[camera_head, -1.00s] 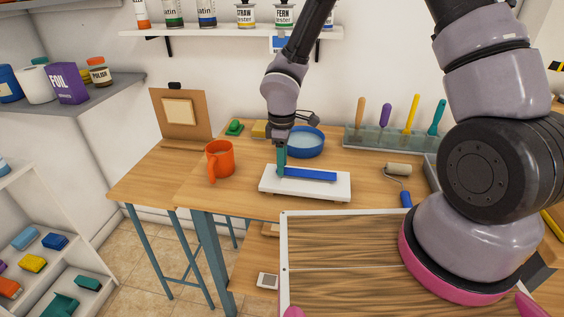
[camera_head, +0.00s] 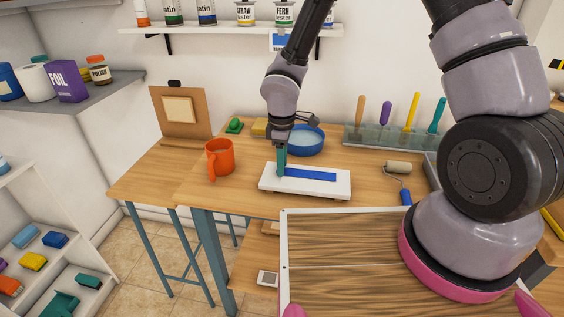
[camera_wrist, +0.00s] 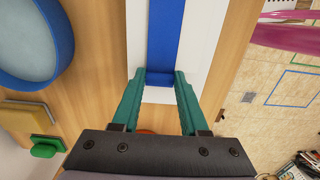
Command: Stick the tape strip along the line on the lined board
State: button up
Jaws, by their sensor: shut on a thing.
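The blue tape strip (camera_head: 310,174) lies lengthwise along the white lined board (camera_head: 335,190) on the wooden table. In the wrist view the strip (camera_wrist: 166,35) runs up the middle of the white board (camera_wrist: 190,50). My gripper (camera_head: 281,170) is at the left end of the strip. In the wrist view my gripper's teal fingers (camera_wrist: 160,76) are shut on that end of the tape. No line shows on the board; the strip may cover it. I cannot tell whether the whole strip touches the board.
A paint roller (camera_head: 398,168) lies to the right, and a rack (camera_head: 400,138) of upright tools stands at the back right.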

jog(key=shift+f, duration=0.15)
dwell(0.5)
jog(key=o, duration=1)
jog(key=shift+o, duration=0.2)
jog(key=shift+r, duration=3.5)
